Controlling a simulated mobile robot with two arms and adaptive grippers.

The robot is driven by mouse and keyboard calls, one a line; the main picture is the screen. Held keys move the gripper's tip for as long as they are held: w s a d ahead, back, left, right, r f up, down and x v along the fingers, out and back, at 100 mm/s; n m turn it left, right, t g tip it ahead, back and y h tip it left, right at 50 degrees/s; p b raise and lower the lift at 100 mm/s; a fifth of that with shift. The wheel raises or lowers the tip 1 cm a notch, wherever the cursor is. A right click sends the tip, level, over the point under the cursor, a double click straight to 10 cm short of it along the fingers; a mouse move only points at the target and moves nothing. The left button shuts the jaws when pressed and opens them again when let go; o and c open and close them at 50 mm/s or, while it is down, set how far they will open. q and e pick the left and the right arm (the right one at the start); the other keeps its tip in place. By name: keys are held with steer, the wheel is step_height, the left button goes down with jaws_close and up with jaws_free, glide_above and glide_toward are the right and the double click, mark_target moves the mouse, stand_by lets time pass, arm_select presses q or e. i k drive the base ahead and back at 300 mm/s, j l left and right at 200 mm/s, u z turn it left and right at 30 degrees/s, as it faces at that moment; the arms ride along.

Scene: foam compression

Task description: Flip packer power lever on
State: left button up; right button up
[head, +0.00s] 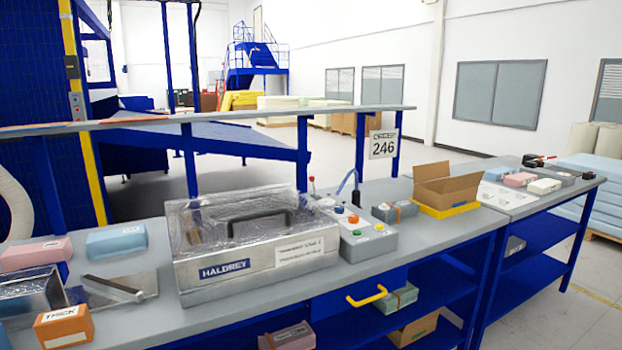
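The packer (250,265), a grey metal box marked HALDREY with a clear lid and a black handle (262,215), stands on the grey bench. A grey control box (372,242) with red, orange, yellow and green buttons adjoins its right side. A small upright lever with a red tip (311,181) rises at the packer's back right corner; I cannot tell whether it is the power lever or how it is set. A blue curved piece (348,182) stands behind the control box. Neither of my grippers is in view.
Foam blocks (117,240) and a metal plate with a bar (115,288) lie left of the packer. An open cardboard box (446,185) stands to the right, with small blocks beyond. A yellow handle (367,296) juts out below the bench front. A raised rail (230,115) runs behind.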

mark_target(312, 178)
steer(key=i+l, duration=0.25)
steer(key=l, duration=0.15)
steer(key=i+l, duration=0.25)
steer(key=l, duration=0.15)
steer(key=i+l+u, duration=0.1)
steer(key=i+l, duration=0.45)
steer(key=l, duration=0.25)
steer(key=i+l+u, duration=0.1)
steer(key=i+l, duration=0.15)
steer(key=l, duration=0.15)
steer(key=i+l, duration=0.2)
steer(key=l, duration=0.25)
steer(key=i+l, duration=0.25)
steer(key=l, duration=0.2)
steer(key=i+l+u, duration=0.1)
steer(key=i+l, duration=0.15)
steer(key=l, duration=0.15)
